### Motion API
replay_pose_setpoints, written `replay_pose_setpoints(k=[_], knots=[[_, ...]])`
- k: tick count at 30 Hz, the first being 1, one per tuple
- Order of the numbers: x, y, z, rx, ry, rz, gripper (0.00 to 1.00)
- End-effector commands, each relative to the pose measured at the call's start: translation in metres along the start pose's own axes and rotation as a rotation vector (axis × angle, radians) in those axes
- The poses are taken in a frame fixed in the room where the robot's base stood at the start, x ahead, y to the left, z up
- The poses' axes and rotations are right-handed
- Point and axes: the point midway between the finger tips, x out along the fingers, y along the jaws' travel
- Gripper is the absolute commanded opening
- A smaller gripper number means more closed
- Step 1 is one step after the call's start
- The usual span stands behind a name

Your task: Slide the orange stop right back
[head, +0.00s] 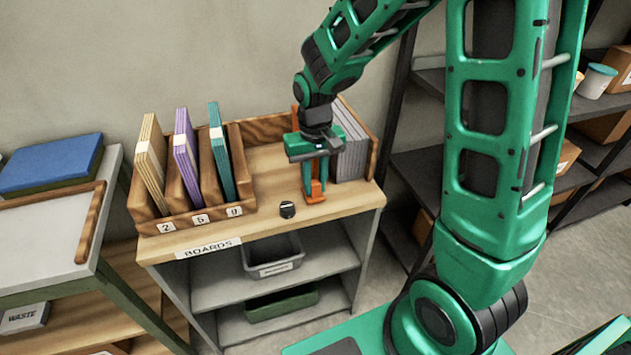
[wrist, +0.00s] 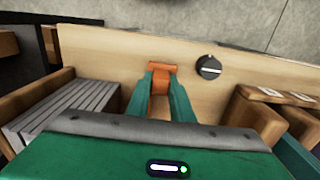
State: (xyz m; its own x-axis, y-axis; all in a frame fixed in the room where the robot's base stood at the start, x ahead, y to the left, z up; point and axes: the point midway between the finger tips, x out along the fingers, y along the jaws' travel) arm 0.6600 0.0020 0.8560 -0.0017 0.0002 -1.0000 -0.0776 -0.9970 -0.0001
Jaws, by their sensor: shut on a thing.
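The orange stop (head: 315,193) stands on the wooden top of the shelf unit, just left of the grey boards. Its foot is near the front edge, and an orange upright part shows behind my gripper. My gripper (head: 315,180) points down and is shut on the stop. In the wrist view, the two green fingers (wrist: 160,95) close on the stop's orange upper part (wrist: 160,76). Much of the stop is hidden by the gripper and its fingers.
Grey boards (head: 349,143) stand upright right of the stop. A black knob (head: 287,209) sits to its left near the front edge. A wooden rack (head: 192,217) with tan, purple and teal boards stands further left. The wooden top (head: 264,178) between is bare.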

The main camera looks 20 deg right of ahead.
Motion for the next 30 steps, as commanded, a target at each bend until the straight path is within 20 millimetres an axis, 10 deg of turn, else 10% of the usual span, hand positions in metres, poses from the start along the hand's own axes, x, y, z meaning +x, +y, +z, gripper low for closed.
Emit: replay_pose_setpoints(k=[2,3,5,17,30], knots=[[-0.001,0.000,-0.001,0.001,0.002,0.000,0.00],[-0.001,0.000,-0.001,0.001,0.002,0.000,0.27],[-0.001,0.001,-0.001,0.002,0.002,0.000,0.39],[-0.007,0.002,-0.001,0.003,0.004,-0.001,0.39],[-0.082,0.001,-0.002,0.003,0.004,-0.001,0.39]])
